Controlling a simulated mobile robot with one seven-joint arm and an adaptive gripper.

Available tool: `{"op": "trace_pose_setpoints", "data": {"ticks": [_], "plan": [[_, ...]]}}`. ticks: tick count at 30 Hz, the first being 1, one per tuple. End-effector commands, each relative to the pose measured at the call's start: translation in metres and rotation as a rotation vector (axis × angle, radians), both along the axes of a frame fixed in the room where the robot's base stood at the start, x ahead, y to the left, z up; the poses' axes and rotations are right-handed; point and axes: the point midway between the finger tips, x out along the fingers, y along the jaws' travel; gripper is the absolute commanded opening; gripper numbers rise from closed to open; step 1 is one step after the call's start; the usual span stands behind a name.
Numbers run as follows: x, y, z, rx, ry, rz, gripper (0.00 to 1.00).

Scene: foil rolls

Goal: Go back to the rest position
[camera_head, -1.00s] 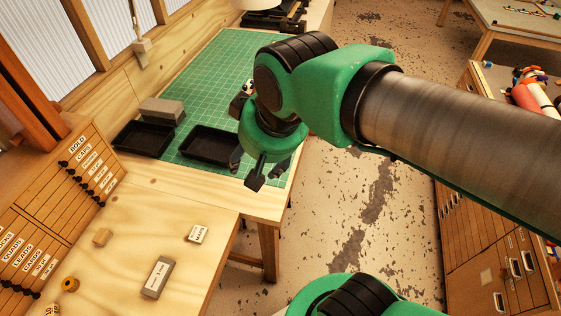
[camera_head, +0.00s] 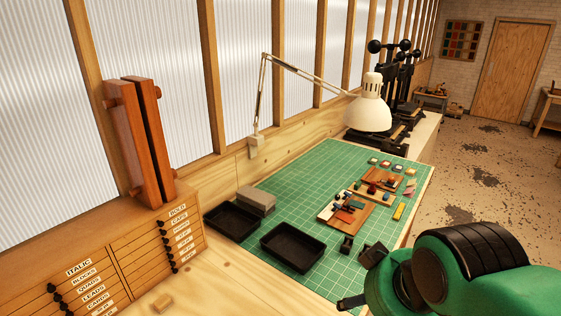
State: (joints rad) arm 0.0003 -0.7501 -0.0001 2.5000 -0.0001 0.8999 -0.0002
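The green and black end of my arm (camera_head: 462,270) fills the lower right corner of the head view, in front of the right edge of the bench. A small dark part (camera_head: 352,302) sticks out to the left from it, low in the picture. My fingertips do not show clearly, so I cannot tell whether my gripper is open or shut or whether it holds anything. The rest of the arm is cut off by the picture's edge.
A green mat (camera_head: 318,190) covers the bench. Two black trays (camera_head: 293,247), a grey block (camera_head: 256,201), two small dark objects (camera_head: 347,245) and wooden boards with small pieces (camera_head: 345,213) lie on it. A white lamp (camera_head: 367,112) hangs over it. Open floor (camera_head: 465,205) lies right.

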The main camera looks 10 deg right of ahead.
Motion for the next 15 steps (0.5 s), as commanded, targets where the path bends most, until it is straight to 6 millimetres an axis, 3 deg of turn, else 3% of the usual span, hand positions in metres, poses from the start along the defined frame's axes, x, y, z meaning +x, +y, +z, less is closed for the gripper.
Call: {"op": "trace_pose_setpoints", "data": {"ticks": [15], "plan": [[0.000,0.000,-0.089,0.000,0.000,0.000,0.59]]}}
